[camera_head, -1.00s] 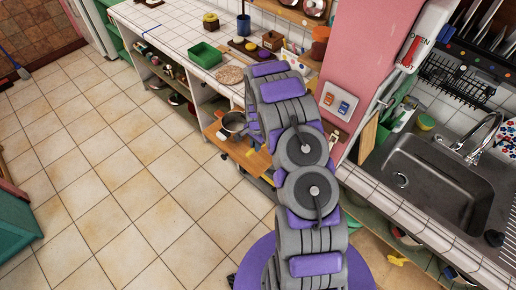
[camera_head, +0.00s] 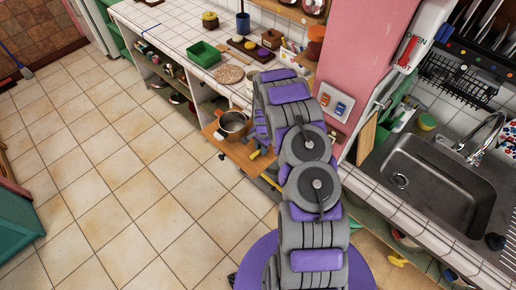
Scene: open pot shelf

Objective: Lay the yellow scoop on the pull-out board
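The pull-out board (camera_head: 238,151) is a wooden board jutting from the low counter at centre, partly covered by my arm. A small yellow piece (camera_head: 254,154) shows at the board, right beside my arm. It may be part of the yellow scoop, but it is too small and covered to be sure, and I cannot tell whether it touches the board. My gripper is hidden behind my arm links, so its fingers and any hold do not show.
A metal pot (camera_head: 232,122) stands on the board's left part. A green bin (camera_head: 203,54) and a round woven mat (camera_head: 229,74) are on the tiled counter above. A pink pillar (camera_head: 348,65) and a sink (camera_head: 425,180) are at right.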

